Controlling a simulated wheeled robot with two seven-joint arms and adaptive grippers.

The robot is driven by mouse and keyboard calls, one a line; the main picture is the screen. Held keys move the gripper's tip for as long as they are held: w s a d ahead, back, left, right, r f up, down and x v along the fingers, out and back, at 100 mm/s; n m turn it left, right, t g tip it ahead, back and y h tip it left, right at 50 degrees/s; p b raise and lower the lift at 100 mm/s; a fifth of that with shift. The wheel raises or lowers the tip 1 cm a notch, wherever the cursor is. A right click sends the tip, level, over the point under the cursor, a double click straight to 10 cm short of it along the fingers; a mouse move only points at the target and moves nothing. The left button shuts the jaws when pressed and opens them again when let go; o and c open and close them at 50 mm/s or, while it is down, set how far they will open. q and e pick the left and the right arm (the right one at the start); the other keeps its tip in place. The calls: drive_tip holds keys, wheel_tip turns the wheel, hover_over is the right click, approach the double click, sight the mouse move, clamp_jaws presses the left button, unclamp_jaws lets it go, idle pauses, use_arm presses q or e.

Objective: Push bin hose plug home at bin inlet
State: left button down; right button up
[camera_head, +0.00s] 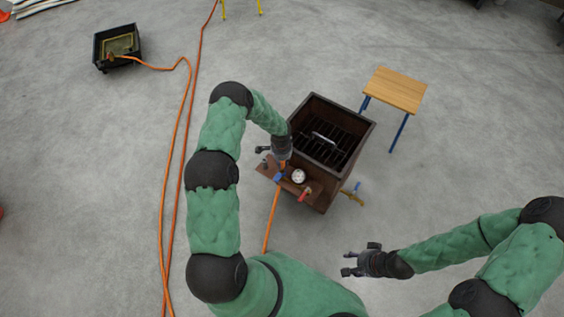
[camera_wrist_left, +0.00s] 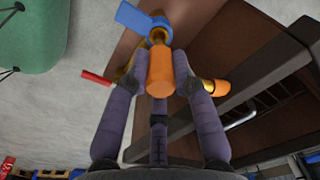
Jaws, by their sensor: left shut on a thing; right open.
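The bin (camera_head: 348,162) is a brown open-topped metal box with a dark grate, standing at the centre of the head view. A ledge on its near left side carries a white gauge, a red lever and a blue lever (camera_head: 278,178). My left gripper (camera_head: 273,161) is over this ledge. In the left wrist view its fingers are shut on the orange hose plug (camera_wrist_left: 161,72). The plug lines up with a brass fitting (camera_wrist_left: 157,36) beside the blue lever; I cannot tell how deep it sits. My right gripper (camera_head: 362,263) is open and empty, away from the bin.
A small wooden table (camera_head: 395,90) with blue legs stands behind the bin on the right. A black tub (camera_head: 118,47) is at the upper left. Orange hoses (camera_head: 171,170) run along the floor left of my left arm. A brass tap (camera_head: 353,196) sticks out from the bin's right side.

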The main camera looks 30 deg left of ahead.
use_arm(q)
drive_tip(key=shift+f, duration=0.2)
idle(0.5)
drive_tip(key=shift+f+b, duration=0.3)
drive_tip(key=shift+b, duration=0.1)
drive_tip(key=shift+f+b, duration=1.5)
drive_tip(key=shift+f, duration=0.05)
idle(1.1)
drive_tip(key=c, duration=1)
unclamp_jaws()
drive_tip(key=shift+o, duration=0.2)
drive_tip(key=shift+r, duration=0.15)
drive_tip(key=r, duration=1.1)
drive_tip(key=shift+s+r, duration=0.2)
drive_tip(key=shift+r, duration=0.2)
